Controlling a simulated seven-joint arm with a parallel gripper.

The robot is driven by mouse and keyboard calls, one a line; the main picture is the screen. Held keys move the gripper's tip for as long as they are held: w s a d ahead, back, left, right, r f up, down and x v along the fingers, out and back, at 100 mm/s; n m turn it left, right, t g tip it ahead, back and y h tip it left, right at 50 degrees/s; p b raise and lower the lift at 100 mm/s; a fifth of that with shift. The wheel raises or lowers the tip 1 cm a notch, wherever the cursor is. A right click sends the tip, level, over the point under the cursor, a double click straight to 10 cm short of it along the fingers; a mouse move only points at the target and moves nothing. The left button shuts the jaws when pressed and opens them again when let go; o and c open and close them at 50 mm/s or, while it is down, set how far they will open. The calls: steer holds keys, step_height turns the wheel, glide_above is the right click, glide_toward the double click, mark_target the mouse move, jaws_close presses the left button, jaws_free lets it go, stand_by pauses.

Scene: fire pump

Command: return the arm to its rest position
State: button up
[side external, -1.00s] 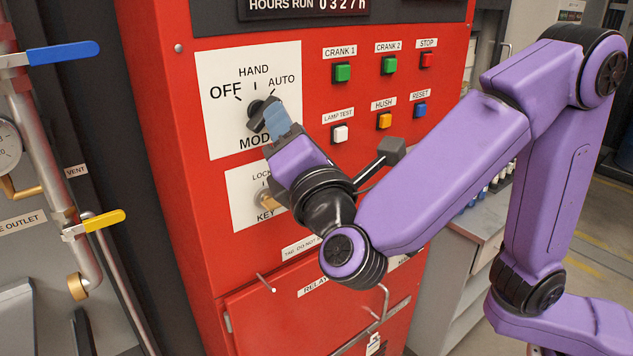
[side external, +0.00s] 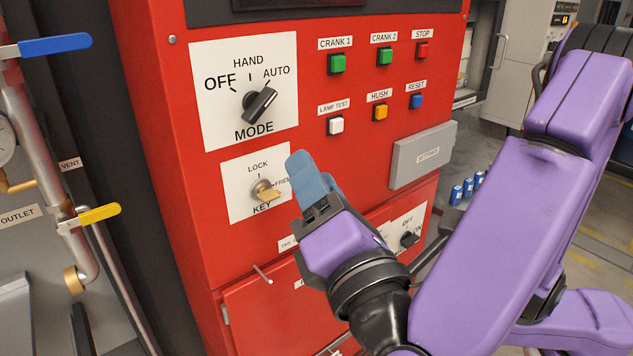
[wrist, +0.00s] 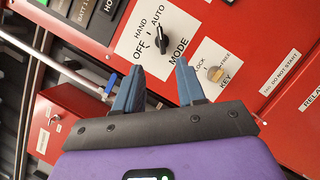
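My gripper (side external: 304,168) is in front of the red panel, to the right of the key switch (side external: 265,190) and below the mode knob (side external: 259,105). In the wrist view, its two blue fingers (wrist: 159,66) stand apart with nothing between them. The black mode knob, also in the wrist view (wrist: 162,38), is clear of the fingers and its pointer is turned toward AUTO. The brass key switch also shows in the wrist view (wrist: 215,74), apart from the right finger.
Green, red, white, orange and blue buttons sit on the panel, such as the lamp test button (side external: 336,125). A grey settings box (side external: 422,155) juts out at right. Pipes with a blue lever (side external: 55,45) and a yellow lever (side external: 100,213) stand at left. A small rod (side external: 262,273) sticks out below.

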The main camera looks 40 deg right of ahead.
steer(key=w+d+f+m+g+h, duration=0.1)
steer(key=d+f+m+g, duration=0.1)
steer(key=d+f+g, duration=0.55)
steer(key=w+d+f+m+g, duration=0.15)
steer(key=d+f+g, duration=0.3)
steer(key=d, duration=0.65)
steer(key=s+d+f+m+g+y, duration=0.3)
steer(key=s+y, duration=0.1)
steer(key=s, duration=0.3)
steer(key=s+d+f+m+g+y, duration=0.3)
steer(key=s+f+g, duration=0.1)
steer(key=s, duration=0.3)
steer(key=shift+s+f+g+y, duration=0.15)
steer(key=shift+f+g+y, duration=0.15)
steer(key=shift+y, duration=0.1)
